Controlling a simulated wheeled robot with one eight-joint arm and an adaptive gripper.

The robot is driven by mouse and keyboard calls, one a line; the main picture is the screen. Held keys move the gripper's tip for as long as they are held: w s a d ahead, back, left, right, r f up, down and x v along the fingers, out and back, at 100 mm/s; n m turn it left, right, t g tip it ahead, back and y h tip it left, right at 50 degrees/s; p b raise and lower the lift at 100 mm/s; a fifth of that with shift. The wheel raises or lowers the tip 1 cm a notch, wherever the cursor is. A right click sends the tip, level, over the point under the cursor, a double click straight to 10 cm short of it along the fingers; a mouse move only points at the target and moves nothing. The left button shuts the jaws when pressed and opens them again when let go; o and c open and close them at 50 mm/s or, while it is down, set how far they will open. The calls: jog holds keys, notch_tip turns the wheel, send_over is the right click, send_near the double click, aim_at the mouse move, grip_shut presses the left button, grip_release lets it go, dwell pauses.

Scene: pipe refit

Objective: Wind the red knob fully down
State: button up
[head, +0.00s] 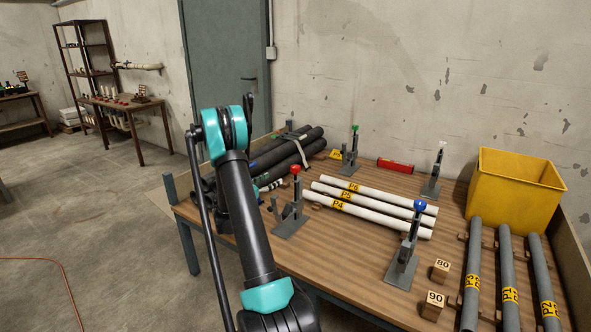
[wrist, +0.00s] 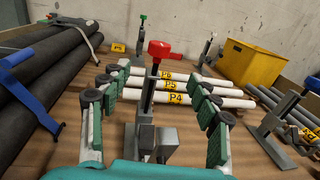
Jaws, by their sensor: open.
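The red knob (head: 295,170) tops an upright screw on a grey clamp stand (head: 290,222) near the table's front left. In the wrist view the red knob (wrist: 160,49) has a short arm pointing right, and its threaded spindle runs down to the grey stand (wrist: 146,140). My gripper (wrist: 160,78) is open, its green-padded fingers at left and right in the wrist view with the spindle showing between them. The knob appears beyond the fingertips, and I see no contact.
White pipes (head: 375,205) lie just behind the red-knob stand. Stands with blue (head: 420,206), green (head: 354,128) and white knobs are nearby. Dark pipes (head: 290,150) lie at left. A yellow bin (head: 515,190) and grey pipes (head: 508,280) are at right.

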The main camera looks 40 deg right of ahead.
aim_at(293, 170)
jog(key=x, duration=1.6)
jog(key=shift+d, duration=0.1)
jog(key=shift+c, duration=0.6)
jog(key=c, duration=1.1)
jog(key=shift+s+n+t, duration=0.1)
jog(key=shift+n+t, duration=0.3)
jog(key=shift+t, duration=0.2)
